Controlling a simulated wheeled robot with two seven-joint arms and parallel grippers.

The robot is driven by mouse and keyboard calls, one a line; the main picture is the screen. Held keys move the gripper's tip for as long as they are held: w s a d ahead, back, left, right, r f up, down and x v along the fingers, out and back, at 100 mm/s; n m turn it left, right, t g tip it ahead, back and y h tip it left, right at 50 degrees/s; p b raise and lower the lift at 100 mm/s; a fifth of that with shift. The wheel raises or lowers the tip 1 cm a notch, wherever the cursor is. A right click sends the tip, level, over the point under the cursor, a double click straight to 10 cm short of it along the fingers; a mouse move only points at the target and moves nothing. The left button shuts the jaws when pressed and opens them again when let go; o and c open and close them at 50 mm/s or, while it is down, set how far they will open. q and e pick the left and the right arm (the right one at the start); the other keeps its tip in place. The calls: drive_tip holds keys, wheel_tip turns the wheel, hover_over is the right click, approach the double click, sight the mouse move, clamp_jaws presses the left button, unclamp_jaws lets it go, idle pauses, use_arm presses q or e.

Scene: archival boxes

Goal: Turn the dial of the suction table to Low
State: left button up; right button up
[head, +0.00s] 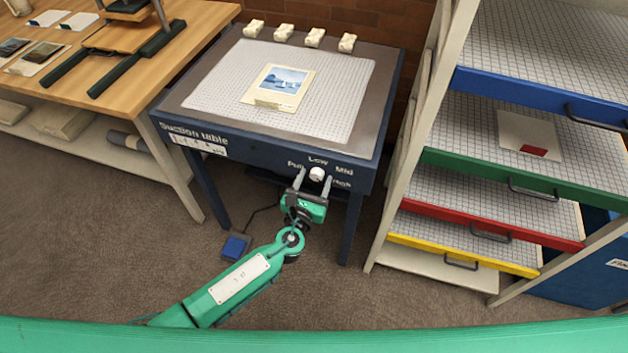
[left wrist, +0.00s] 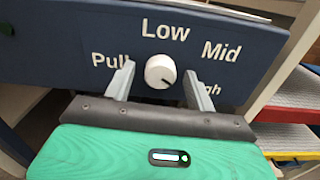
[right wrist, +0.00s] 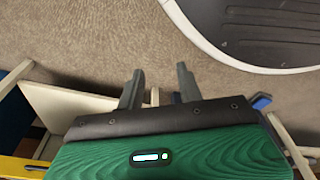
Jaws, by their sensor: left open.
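The suction table (head: 262,151) has a dark blue front panel with a white round dial (head: 317,173) near its right end. In the left wrist view the dial (left wrist: 160,71) has "Low" above it, "Mid" at upper right, a partly hidden "…gh" at lower right and a partly hidden "Pul…" at left. A small dark mark on the dial points to the lower right, towards "…gh". My left gripper (head: 313,182) is open, its fingers on either side of the dial; contact cannot be told. My right gripper (right wrist: 160,72) is open and empty above the floor.
A picture (head: 279,86) lies on the table's perforated top, with several white blocks (head: 314,38) along the back. A rack with coloured drawers (head: 497,180) stands close at right, a wooden bench (head: 190,30) at left. A blue pedal (head: 235,247) lies on the floor.

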use_arm(q)
drive_tip(key=c, duration=1)
